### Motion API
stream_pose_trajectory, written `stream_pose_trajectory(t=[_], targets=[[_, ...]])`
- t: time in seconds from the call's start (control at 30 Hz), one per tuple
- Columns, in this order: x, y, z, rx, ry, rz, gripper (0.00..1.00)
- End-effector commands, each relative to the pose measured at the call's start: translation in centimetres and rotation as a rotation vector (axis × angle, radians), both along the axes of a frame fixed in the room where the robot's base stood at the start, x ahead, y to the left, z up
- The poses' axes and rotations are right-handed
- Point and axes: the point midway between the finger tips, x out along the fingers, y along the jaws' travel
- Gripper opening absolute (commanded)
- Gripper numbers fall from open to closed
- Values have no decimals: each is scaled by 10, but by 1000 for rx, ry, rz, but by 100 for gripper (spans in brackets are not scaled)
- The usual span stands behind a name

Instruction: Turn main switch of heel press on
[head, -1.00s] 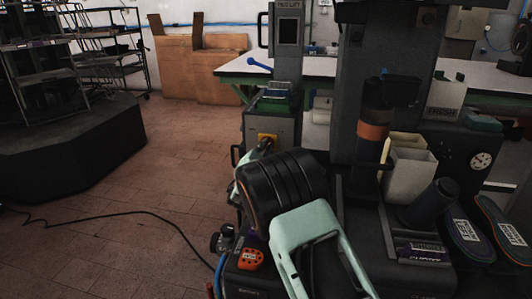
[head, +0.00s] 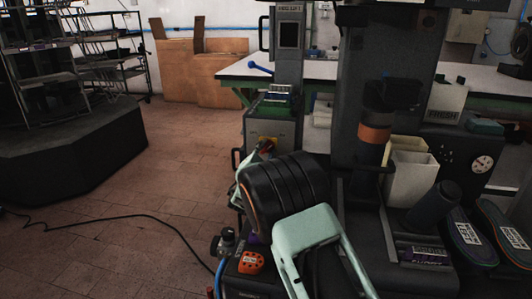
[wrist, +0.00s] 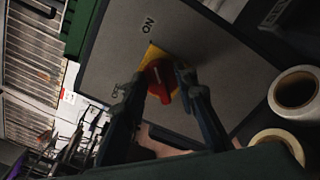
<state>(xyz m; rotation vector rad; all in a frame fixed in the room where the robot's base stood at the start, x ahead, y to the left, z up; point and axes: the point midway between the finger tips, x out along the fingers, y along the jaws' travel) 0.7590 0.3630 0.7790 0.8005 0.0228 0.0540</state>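The main switch is a red rotary knob (wrist: 159,82) on a yellow plate (wrist: 152,54), set in a grey panel with an "ON" label (wrist: 148,25). Its yellow plate (head: 264,140) also shows in the head view, on the front of the grey press cabinet, partly hidden by my gripper. In the wrist view my gripper (wrist: 155,82) has its two fingers apart, one on each side of the red knob. The fingertips are very near the knob; firm contact cannot be made out. The knob's exact setting is unclear.
White rolls (wrist: 294,90) lie at the right of the wrist view. In the head view, an orange handheld device (head: 251,262), light bins (head: 411,178) and insoles (head: 503,234) are near my arm. A worktable (head: 232,72) stands behind. Floor at left is open, crossed by a black cable (head: 130,219).

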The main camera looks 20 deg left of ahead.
Motion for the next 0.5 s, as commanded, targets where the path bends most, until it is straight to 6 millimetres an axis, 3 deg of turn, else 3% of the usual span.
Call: stream_pose_trajectory(t=[0.23, 0.5], targets=[[-21, 0, 0, 1, 1, 1, 27], [-71, -3, 0, 0, 1, 3, 27]])
